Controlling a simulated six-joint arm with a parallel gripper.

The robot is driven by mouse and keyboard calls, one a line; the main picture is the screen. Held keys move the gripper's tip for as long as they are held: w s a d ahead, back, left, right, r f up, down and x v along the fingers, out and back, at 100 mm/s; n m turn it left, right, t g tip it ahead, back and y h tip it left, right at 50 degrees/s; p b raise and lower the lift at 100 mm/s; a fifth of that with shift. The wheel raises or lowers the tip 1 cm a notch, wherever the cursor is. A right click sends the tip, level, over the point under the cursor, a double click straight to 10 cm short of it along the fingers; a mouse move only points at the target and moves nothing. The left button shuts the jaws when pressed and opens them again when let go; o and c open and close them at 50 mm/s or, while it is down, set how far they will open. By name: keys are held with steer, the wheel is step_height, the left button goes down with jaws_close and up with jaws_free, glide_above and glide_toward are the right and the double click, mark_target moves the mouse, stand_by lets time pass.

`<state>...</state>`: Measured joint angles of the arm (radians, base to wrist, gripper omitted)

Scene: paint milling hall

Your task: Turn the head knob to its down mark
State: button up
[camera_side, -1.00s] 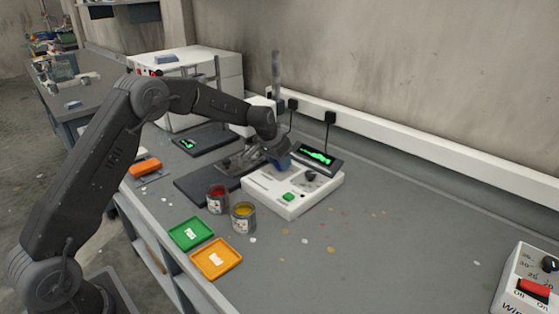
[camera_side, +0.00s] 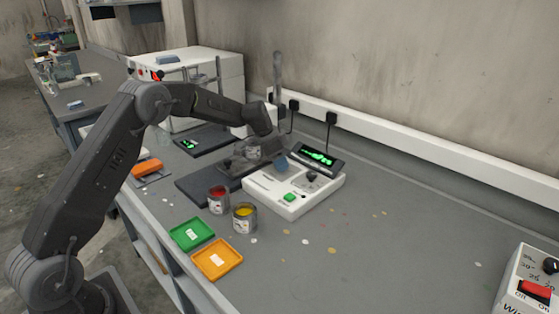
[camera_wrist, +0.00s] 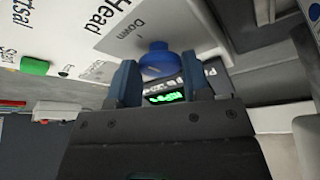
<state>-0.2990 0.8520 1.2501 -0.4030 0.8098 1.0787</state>
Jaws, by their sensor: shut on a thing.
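The blue head knob (camera_wrist: 158,56) sits on the white control box (camera_side: 300,205), close to the printed words "Head" and "Down" in the wrist view. My gripper (camera_wrist: 160,76) has one finger on each side of the knob and is shut on it. In the side view my gripper (camera_side: 279,162) is tilted at the back left part of the box, and the knob cannot be told apart from the fingers there. The knob's pointer is not visible, so I cannot tell which mark it faces.
The box also carries a green button (camera_side: 289,197) and a black knob (camera_side: 311,176). A lit display (camera_side: 318,157) stands behind it. Paint cans with red (camera_side: 219,200) and yellow (camera_side: 244,217) paint stand close in front left. The bench to the right is mostly clear.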

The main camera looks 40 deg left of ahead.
stand_by(0.3)
steer(key=o, duration=0.9)
steer(key=v, duration=1.4)
steer(key=shift+a+f, duration=0.1)
